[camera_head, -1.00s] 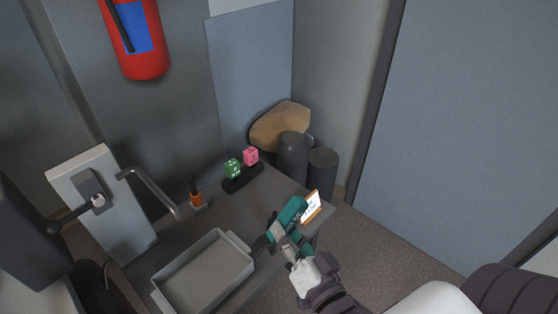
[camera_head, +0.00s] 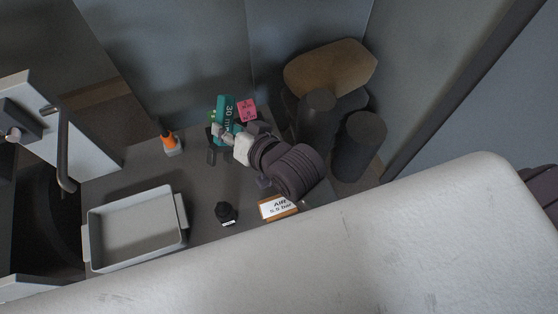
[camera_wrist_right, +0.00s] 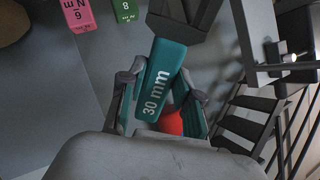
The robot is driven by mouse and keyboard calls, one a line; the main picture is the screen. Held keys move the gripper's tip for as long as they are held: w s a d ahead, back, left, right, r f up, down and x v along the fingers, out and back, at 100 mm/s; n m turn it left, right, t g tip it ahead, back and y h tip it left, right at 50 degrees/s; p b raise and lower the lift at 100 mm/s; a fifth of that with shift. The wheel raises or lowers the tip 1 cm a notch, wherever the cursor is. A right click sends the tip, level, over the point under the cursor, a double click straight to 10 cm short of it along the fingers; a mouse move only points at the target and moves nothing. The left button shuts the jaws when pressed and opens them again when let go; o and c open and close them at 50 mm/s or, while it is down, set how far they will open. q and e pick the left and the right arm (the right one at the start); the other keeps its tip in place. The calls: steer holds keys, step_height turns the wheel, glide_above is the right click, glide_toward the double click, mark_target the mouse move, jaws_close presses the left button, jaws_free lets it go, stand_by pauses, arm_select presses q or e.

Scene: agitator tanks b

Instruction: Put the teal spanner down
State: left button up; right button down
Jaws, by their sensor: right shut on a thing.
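My left gripper is not in view.
The pink cube (camera_head: 247,110) and a mostly hidden green cube (camera_head: 212,117) are beside the spanner. An orange-topped item (camera_head: 169,143), a grey tray (camera_head: 92,236), a black knob (camera_head: 226,213) and an AIR sign (camera_head: 278,208) are on the bench. Dark cylinders (camera_head: 358,146) stand right.

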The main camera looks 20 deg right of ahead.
mark_target(211, 151)
steer(key=a+f+g, duration=0.2)
steer(key=a, duration=0.1)
steer(key=a+f+n+g+h+b, duration=0.1)
steer(key=a+f+g, duration=0.1)
steer(key=a+f, duration=0.1)
steer(key=shift+f+g+h, duration=0.15)
steer(key=shift+g+h, duration=0.15)
steer(key=shift+g, duration=0.1)
steer(key=w+d+f+m+g+h+b, duration=0.1)
steer(key=d+f+m+g+h, duration=0.15)
steer(key=d, duration=0.55)
steer(key=w+d+f+m+g+h+b, duration=0.15)
steer(key=d+f+g, duration=0.25)
steer(key=d, duration=0.5)
steer(key=shift+n+g, duration=0.25)
steer(key=shift+n, duration=0.05)
step_height(211, 151, down, 6)
steer(key=shift+s+r, duration=0.1)
steer(key=shift+r, duration=0.15)
steer(key=shift+f+b, duration=0.35)
steer(key=shift+f, duration=1.85)
steer(key=c, duration=0.8)
jaws_free()
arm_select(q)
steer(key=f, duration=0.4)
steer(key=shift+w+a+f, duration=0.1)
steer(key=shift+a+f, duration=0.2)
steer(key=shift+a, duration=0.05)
